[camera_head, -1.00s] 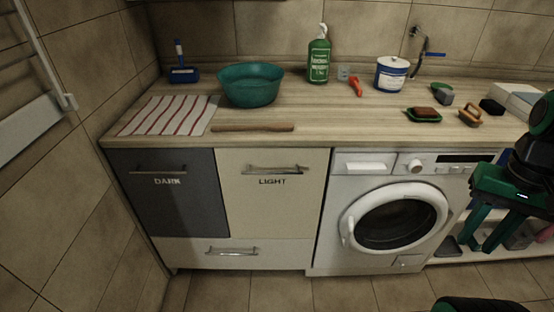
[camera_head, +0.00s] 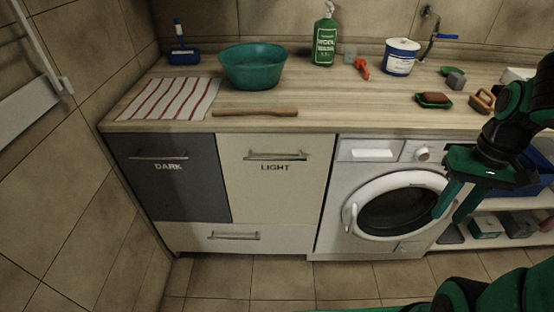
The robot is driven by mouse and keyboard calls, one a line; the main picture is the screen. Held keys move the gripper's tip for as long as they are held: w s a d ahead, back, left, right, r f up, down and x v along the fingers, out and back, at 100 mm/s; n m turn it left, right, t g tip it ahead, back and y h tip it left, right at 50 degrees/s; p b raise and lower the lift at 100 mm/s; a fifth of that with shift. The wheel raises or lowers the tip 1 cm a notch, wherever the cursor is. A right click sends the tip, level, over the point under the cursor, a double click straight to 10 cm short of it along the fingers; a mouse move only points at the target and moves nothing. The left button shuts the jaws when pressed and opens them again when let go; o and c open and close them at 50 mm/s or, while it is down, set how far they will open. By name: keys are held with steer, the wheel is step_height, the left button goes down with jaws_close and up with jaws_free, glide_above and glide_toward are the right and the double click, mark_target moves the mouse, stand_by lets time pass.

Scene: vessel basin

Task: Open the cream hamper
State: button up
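The cream hamper (camera_head: 277,198) is the panel marked LIGHT under the counter, between the dark hamper (camera_head: 178,192) and the washing machine (camera_head: 352,178). Its front is flush with its neighbours, so it looks shut. Its metal bar handle (camera_head: 277,156) runs level near the top, above the lettering. My gripper (camera_head: 447,219) is at the right, in front of the washing machine's door and well apart from the hamper. Its two green fingers point down and are spread, with nothing seen between them.
A drawer (camera_head: 275,240) with a handle lies below the hampers. On the counter (camera_head: 335,108) stand a teal basin (camera_head: 252,70), a wooden stick (camera_head: 255,112), a green bottle (camera_head: 324,42) and a white tub (camera_head: 401,58). The floor before the hampers is clear.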

steer(key=w+a+f+n+y, duration=0.3)
steer(key=w+a+f+n, duration=0.1)
steer(key=w+a+f, duration=0.5)
steer(key=m+t+y, duration=0.4)
steer(key=t+y, duration=0.4)
steer(key=y, duration=0.5)
glide_toward(277, 159)
steer(key=shift+n, duration=0.3)
steer(key=x, duration=1)
steer(key=shift+w+f, duration=0.2)
steer(key=shift+w, duration=0.05)
steer(key=shift+c, duration=0.4)
